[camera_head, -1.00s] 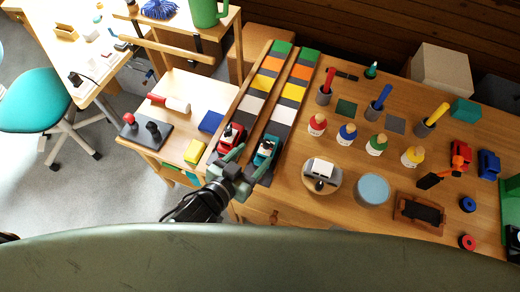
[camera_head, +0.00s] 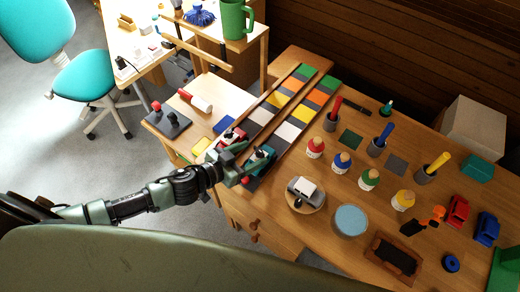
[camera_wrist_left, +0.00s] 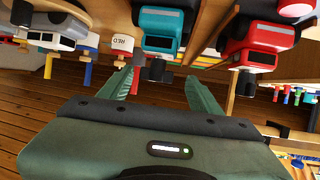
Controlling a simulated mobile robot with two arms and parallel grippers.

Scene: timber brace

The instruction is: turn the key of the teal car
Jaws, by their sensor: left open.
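The teal car (camera_head: 263,157) stands at the near end of the right-hand colored lane. It also shows in the left wrist view (camera_wrist_left: 161,25), with a dark key (camera_wrist_left: 155,70) sticking out of its near end. My left gripper (camera_head: 241,163) is open at the near end of the cars. In the left wrist view its fingertips (camera_wrist_left: 159,78) stand on either side of the key; contact cannot be told. The red car (camera_head: 232,138) stands in the left-hand lane beside the teal one, and its own dark key shows in the left wrist view. My right gripper is not in view.
A side table left of the lanes holds a yellow block (camera_head: 201,146) and a joystick panel (camera_head: 167,122).

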